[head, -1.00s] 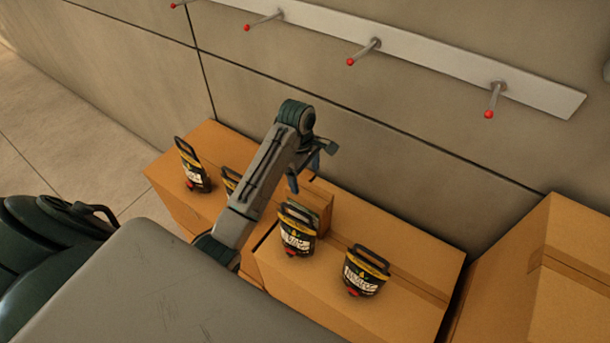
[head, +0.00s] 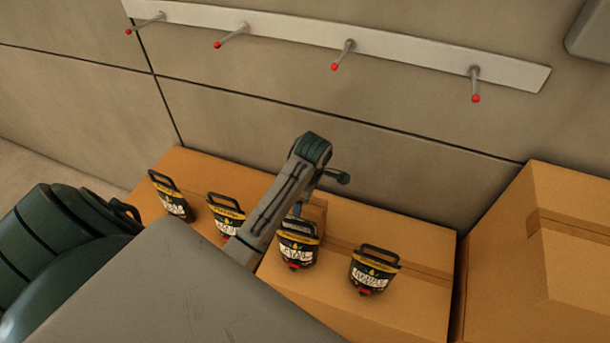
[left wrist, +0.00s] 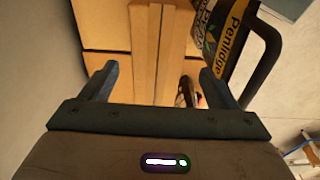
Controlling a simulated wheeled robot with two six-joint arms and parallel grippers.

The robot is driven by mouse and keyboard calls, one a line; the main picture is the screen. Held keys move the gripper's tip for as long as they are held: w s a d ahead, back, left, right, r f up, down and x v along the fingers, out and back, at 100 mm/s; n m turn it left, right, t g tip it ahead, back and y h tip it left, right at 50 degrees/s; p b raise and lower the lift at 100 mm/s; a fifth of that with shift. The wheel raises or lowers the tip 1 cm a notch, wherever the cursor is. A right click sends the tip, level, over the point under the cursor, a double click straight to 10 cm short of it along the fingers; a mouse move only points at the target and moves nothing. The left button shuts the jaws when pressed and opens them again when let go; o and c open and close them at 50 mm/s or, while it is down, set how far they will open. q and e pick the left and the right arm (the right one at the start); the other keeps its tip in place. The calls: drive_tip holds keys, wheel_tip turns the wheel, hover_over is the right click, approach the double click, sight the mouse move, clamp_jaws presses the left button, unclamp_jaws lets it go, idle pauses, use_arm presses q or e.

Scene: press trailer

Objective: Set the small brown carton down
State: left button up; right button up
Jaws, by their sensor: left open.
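The small brown carton (head: 316,211) stands on a large brown box behind one of the black tubs, mostly hidden by my left arm and that tub in the head view. In the left wrist view the small carton (left wrist: 146,45) shows between the two fingers of my left gripper (left wrist: 158,84). The gripper is open, with a gap visible on each side of the carton. In the head view the gripper is largely hidden behind its own arm. My right gripper is not in view.
Several black handled tubs with yellow bands, such as the right one (head: 374,270), stand on the large boxes (head: 415,312). One tub (left wrist: 222,35) is close beside a finger. A taller box (head: 570,240) stands right. A rail with red-tipped pegs (head: 395,55) is on the wall.

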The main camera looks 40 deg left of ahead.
sight(302, 218)
use_arm(q)
drive_tip(key=shift+f, duration=0.6)
drive_tip(key=shift+a+f, duration=0.15)
drive_tip(key=shift+f, duration=0.15)
drive_tip(key=shift+s+a+f+p, duration=0.1)
drive_tip(key=shift+a+f+p, duration=0.15)
drive_tip(key=shift+f+p, duration=0.75)
wheel_tip(302, 218, down, 3)
drive_tip(key=shift+a+f+p, duration=0.15)
drive_tip(key=shift+f+p, duration=0.05)
drive_tip(key=shift+p, duration=0.3)
drive_tip(key=shift+w, duration=0.2)
drive_tip(key=c, duration=1.8)
drive_tip(key=shift+r, duration=0.1)
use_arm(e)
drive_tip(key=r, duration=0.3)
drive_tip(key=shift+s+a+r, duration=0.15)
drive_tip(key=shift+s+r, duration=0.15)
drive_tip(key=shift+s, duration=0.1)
